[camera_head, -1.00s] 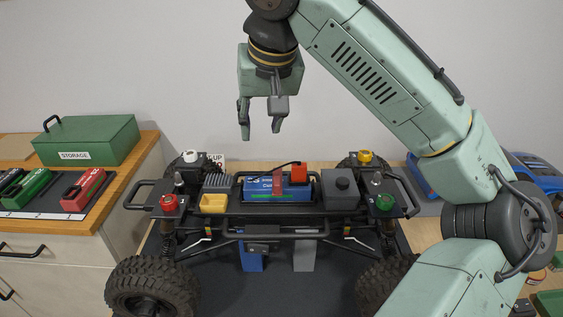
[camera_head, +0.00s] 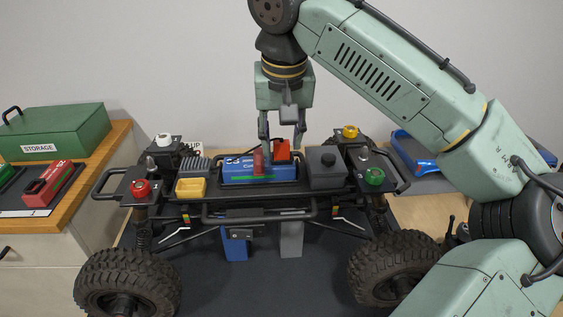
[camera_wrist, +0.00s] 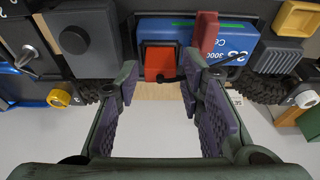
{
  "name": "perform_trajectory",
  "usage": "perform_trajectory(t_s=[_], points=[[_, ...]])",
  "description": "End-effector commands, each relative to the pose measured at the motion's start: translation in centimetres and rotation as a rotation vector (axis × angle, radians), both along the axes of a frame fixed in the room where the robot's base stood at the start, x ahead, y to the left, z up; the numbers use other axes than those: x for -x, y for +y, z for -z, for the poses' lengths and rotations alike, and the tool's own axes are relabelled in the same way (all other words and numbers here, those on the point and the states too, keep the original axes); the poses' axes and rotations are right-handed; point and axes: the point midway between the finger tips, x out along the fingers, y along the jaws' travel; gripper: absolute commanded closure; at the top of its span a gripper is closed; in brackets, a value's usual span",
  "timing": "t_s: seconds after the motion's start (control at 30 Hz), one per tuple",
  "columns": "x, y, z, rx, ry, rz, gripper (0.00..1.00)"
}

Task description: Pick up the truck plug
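The truck plug is an orange-red block (camera_head: 282,149) at the right end of the blue battery (camera_head: 240,171) on the crawler. It also shows in the wrist view (camera_wrist: 159,62), with a dark cable beside it. My gripper (camera_head: 282,141) points down over the plug, with its fingers parted. In the wrist view, the open fingers (camera_wrist: 161,80) are on either side of the plug, near its edges. I cannot tell whether they touch it. A red strap (camera_head: 258,162) crosses the battery just left of the plug.
A black box (camera_head: 327,168) stands close to the right of the battery, and a yellow tray (camera_head: 191,187) to its left. Red (camera_head: 140,187) and green (camera_head: 374,176) caps sit at the crawler's sides. A green storage box (camera_head: 60,133) is on the left counter.

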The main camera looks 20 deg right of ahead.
Motion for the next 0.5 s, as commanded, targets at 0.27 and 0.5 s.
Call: perform_trajectory(t_s=[0.27,0.5], points=[[-0.37,-0.07,1.23,0.000,-0.001,-0.001,0.65],[-0.36,-0.06,1.22,-0.001,0.000,-0.001,0.74]])
